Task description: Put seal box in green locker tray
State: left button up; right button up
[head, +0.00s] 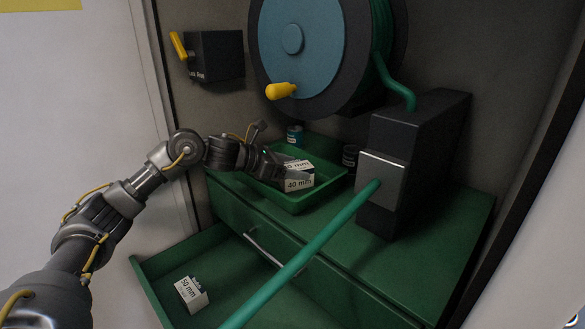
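The green tray (313,200) sits on the green cabinet top at the middle of the head view. A white seal box marked 40 mm (298,186) is at the tray, above its floor or resting in it; I cannot tell which. My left gripper (298,175) reaches in from the left over the tray, with a grey finger across the box's white faces. Its grip on the box is unclear, as the fingers partly hide it. Another white box marked 50 mm (190,294) lies in the open drawer at the lower left. My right gripper is out of view.
The open green drawer (235,310) juts out below the cabinet top. A hose reel (300,45) hangs above. A dark block (415,150) stands right of the tray, with a green hose (310,245) crossing the foreground. Small cans (295,135) stand behind the tray.

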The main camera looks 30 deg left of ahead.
pick_arm(q)
jog(key=shift+f, duration=0.2)
jog(key=shift+r, duration=0.2)
jog(key=shift+s+a+r+p, duration=0.1)
jog(key=shift+r+p, duration=0.05)
jog(key=shift+p, duration=0.25)
jog(key=b+v, duration=0.1)
jog(key=v, duration=1)
jog(key=shift+s+a+r+b, duration=0.15)
jog(key=shift+s+r+b, duration=0.1)
jog(key=shift+r+b, duration=0.05)
